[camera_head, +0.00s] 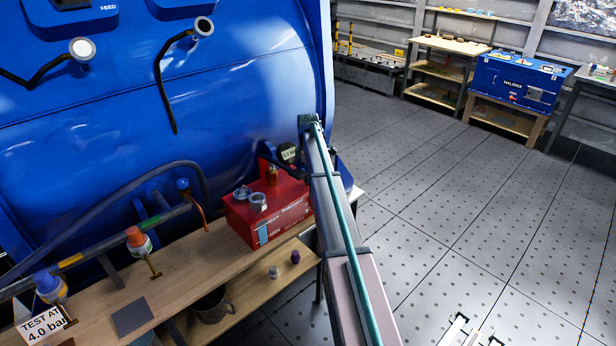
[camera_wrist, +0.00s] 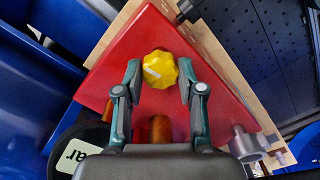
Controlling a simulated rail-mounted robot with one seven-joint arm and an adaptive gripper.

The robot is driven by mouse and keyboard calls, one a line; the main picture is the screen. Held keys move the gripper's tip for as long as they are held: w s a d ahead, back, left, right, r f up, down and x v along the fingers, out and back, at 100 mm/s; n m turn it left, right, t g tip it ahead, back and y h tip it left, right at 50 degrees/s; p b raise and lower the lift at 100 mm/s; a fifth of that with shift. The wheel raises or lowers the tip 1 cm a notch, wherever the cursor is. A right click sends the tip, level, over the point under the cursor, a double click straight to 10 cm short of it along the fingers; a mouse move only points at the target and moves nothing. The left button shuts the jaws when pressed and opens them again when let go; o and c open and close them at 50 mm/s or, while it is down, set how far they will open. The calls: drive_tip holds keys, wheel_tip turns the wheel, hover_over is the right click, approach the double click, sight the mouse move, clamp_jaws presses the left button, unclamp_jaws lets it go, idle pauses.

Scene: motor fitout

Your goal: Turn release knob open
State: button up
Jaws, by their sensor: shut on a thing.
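The yellow release knob (camera_wrist: 161,69) is a scalloped knob with a short white pointer line, on the red box (camera_wrist: 115,70). In the wrist view the line points to the upper left. My gripper (camera_wrist: 160,77) has one fingertip on each side of the knob and is shut on it. The red box (camera_head: 262,222) also shows in the head view, on the wooden bench under the blue tank. There my arm hides the knob and the gripper's fingertips.
A brass cylinder (camera_wrist: 160,129) stands on the box near my gripper. A round gauge (camera_head: 289,153) is close to my arm. Grey fittings (camera_head: 258,202) sit on the box top. The blue tank (camera_head: 240,80) fills the left. Open floor (camera_head: 450,200) lies to the right.

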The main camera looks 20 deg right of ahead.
drive_tip(key=shift+n+b, duration=0.3)
drive_tip(key=shift+n, duration=1.7)
drive_tip(key=shift+r, duration=0.1)
drive_tip(key=o, duration=1.1)
drive_tip(key=shift+o, duration=0.2)
drive_tip(key=shift+r, duration=0.1)
wheel_tip(320, 180, up, 12)
